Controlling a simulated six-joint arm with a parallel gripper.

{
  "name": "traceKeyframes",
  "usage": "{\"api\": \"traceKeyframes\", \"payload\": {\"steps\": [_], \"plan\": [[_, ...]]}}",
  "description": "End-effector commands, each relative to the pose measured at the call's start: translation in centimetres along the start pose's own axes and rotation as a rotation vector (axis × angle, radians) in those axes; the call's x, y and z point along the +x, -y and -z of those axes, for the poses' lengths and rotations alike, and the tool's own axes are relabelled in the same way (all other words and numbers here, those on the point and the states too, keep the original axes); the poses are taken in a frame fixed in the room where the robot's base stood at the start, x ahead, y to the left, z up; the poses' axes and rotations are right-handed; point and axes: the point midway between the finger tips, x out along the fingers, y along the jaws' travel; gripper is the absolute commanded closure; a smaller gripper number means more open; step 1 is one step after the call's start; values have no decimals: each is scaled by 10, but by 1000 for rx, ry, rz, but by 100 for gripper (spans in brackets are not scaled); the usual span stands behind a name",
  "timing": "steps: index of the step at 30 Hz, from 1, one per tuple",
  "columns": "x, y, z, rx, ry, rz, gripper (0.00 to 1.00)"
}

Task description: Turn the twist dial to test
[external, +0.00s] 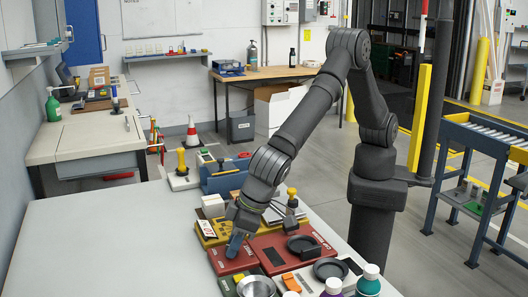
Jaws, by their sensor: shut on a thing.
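My gripper (235,244) points down at the near edge of the white table, low over a dark red box (231,262) with pale lettering. It is shut on what seems to be the twist dial, which the fingers hide almost fully. A blue part shows at the fingertips; I cannot tell whether it belongs to the fingers or the dial. The dial's markings, including any test mark, cannot be read from here.
A metal bowl (256,287) and capped bottles (368,281) stand in front. A yellow box (208,232) and a black-stemmed plunger (292,205) are close behind. The white table (110,240) is clear on the left.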

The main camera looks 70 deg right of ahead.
Motion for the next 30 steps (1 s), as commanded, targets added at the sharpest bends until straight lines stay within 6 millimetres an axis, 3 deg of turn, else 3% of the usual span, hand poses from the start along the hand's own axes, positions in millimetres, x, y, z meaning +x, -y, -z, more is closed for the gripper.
{"api": "traceKeyframes", "payload": {"steps": [1, 4, 13, 17, 30], "plan": [[0, 0, 0, 0, 0, 1, 70], [0, 0, 0, 0, 0, 1, 50], [-1, 0, 0, -1, 0, 1, 50], [-11, 0, 0, -1, -1, 2, 50], [-112, 1, 1, 0, -2, 4, 50]]}}
